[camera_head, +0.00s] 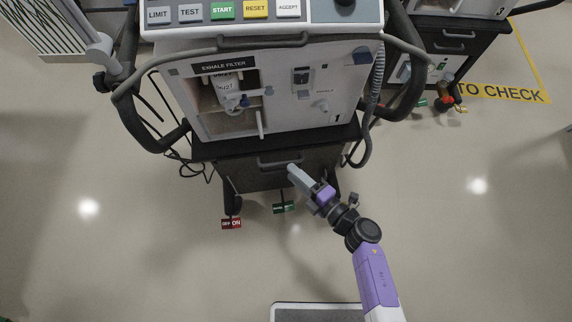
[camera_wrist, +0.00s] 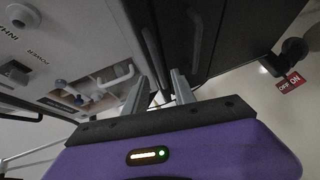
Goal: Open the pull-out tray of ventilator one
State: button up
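Ventilator one (camera_head: 330,90), a white unit marked 1, stands on a dark cart. A dark slab edge (camera_head: 225,148) runs under it, with a dark front (camera_head: 255,178) below that carries a bar handle (camera_head: 280,162). In the wrist view, one handle (camera_wrist: 150,55) shows by the slab edge and another handle (camera_wrist: 195,38) on the dark front. I cannot tell which belongs to the pull-out tray. No gap shows at the front. My gripper (camera_head: 291,169) is just before the front, near the handle. In the wrist view its fingers (camera_wrist: 160,82) are apart, with nothing visibly held.
Red (camera_head: 231,223) and green (camera_head: 283,207) tags sit low at the cart's wheels. Black side rails (camera_head: 130,100) and a hose (camera_head: 376,80) flank the ventilator. Another cart (camera_head: 455,45) stands at the back right. The floor in front is mostly clear.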

jog(key=x, duration=0.4)
jog(key=shift+w+a+b, duration=0.15)
jog(key=shift+w+b, duration=0.05)
jog(key=shift+b, duration=0.15)
grip_shut()
dwell(1.2)
